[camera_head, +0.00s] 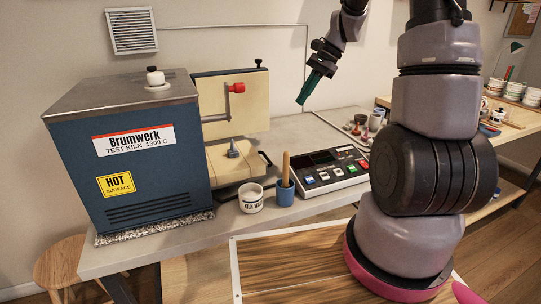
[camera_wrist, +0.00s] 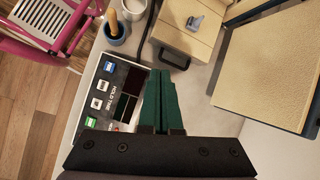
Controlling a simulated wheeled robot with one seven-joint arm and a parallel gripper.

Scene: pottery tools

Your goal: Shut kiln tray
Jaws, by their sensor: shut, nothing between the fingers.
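The blue kiln (camera_head: 128,150) stands at the left of the bench with its door (camera_head: 235,103) swung open. The cream kiln tray (camera_head: 226,166) sticks out of the kiln front, with a small grey-blue piece (camera_head: 233,150) on top. In the wrist view the tray (camera_wrist: 182,34) shows at the top, with a dark handle (camera_wrist: 174,58) on its front. My gripper (camera_head: 302,101) has green fingers, shut and empty, above the bench to the right of the door. In the wrist view its fingertips (camera_wrist: 159,73) appear just below the tray handle; contact is not visible.
A control box (camera_head: 328,170) with buttons lies right of the tray. A white cup (camera_head: 251,200) and a blue pot (camera_head: 285,195) with a wooden-handled tool stand near the bench's front edge. Small red and grey items (camera_head: 362,128) sit behind the box. The bench behind the box is mostly clear.

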